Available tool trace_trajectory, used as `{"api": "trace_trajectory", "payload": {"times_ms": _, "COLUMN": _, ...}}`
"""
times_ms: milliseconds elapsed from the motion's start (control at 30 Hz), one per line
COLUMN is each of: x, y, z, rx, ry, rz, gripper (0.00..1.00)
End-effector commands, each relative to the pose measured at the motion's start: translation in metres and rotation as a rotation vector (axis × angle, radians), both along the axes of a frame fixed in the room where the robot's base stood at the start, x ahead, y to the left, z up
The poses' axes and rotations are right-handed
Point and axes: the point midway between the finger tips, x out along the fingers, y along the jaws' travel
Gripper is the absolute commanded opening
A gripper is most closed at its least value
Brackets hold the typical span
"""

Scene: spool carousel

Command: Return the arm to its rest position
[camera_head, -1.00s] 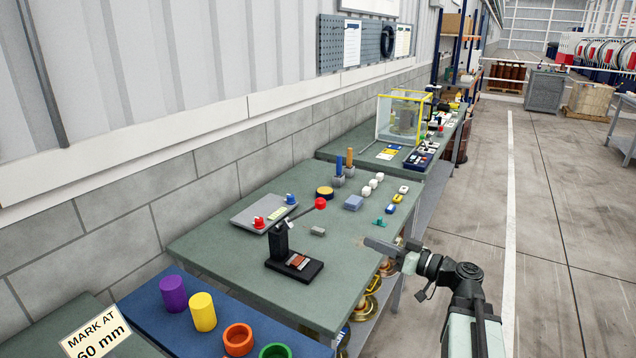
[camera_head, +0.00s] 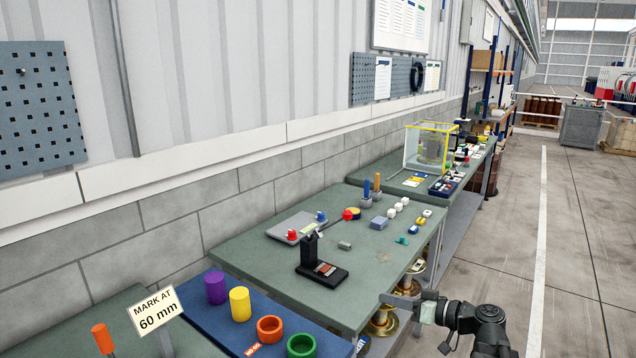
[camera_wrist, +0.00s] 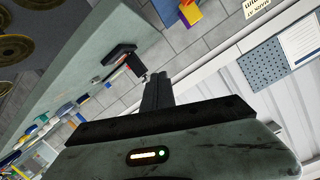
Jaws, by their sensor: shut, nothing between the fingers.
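My gripper (camera_head: 402,300) is at the lower right of the head view, beside the front edge of the green workbench (camera_head: 262,262). Its fingers are together and empty, pointing left toward the bench. In the wrist view the closed fingers (camera_wrist: 157,92) point up the picture, with nothing between them. My arm bends down behind the gripper to the bottom edge of the head view.
A blue mat (camera_head: 212,310) holds purple, yellow, orange and green round pieces. A "MARK AT 60 mm" sign (camera_head: 157,310) stands at the lower left. Copper and brass spools (camera_head: 383,320) sit below the bench. A yellow-framed clear box (camera_head: 428,148) stands farther back. The right floor (camera_head: 585,260) is clear.

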Motion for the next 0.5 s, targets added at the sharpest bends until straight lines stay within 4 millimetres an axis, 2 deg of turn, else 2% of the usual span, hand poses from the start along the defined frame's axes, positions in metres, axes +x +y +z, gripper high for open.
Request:
{"api": "trace_trajectory", "payload": {"times_ms": 167, "x": -0.015, "y": 0.033, "z": -0.045, "rx": -0.101, "ry": 0.213, "rz": 0.052, "gripper": 0.0}}
{"api": "trace_trajectory", "payload": {"times_ms": 300, "x": -0.035, "y": 0.054, "z": -0.091, "rx": -0.231, "ry": 0.437, "rz": 0.064, "gripper": 0.0}}
{"api": "trace_trajectory", "payload": {"times_ms": 400, "x": -0.055, "y": 0.062, "z": -0.128, "rx": -0.368, "ry": 0.631, "rz": 0.033, "gripper": 0.0}}
{"api": "trace_trajectory", "payload": {"times_ms": 500, "x": -0.08, "y": 0.059, "z": -0.163, "rx": -0.551, "ry": 0.839, "rz": -0.065, "gripper": 0.0}}
